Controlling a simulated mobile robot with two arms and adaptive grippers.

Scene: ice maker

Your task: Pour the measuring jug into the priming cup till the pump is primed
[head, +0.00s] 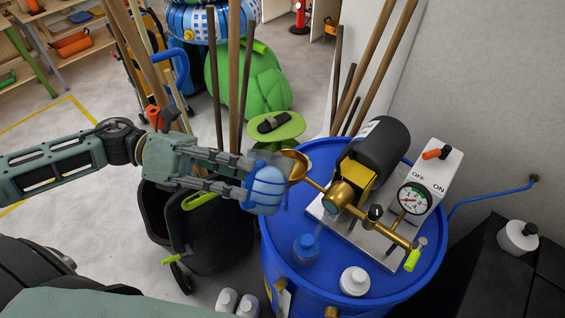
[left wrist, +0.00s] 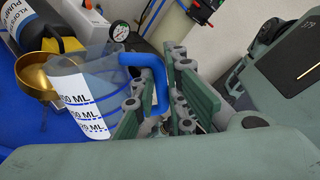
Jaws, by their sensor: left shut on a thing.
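My left gripper (head: 240,180) is shut on the blue handle (left wrist: 155,75) of the clear measuring jug (head: 267,187). The jug has blue level lines and a white scale marked in ML, seen in the left wrist view (left wrist: 82,100). I cannot tell how much liquid it holds or whether any is flowing. The brass priming cup (head: 297,163) is a funnel just beyond the jug's far side; the two overlap in view and contact is unclear. It joins the pump (head: 375,150) by a brass pipe. My right gripper is not in view.
The pump stands on a blue drum (head: 335,260) with a gauge (head: 413,199) and an OFF/ON switch box (head: 433,180). A blue-capped bottle (head: 306,248) and a white bottle (head: 355,281) stand on the drum's near side. Wooden poles (head: 234,80) rise behind my left gripper.

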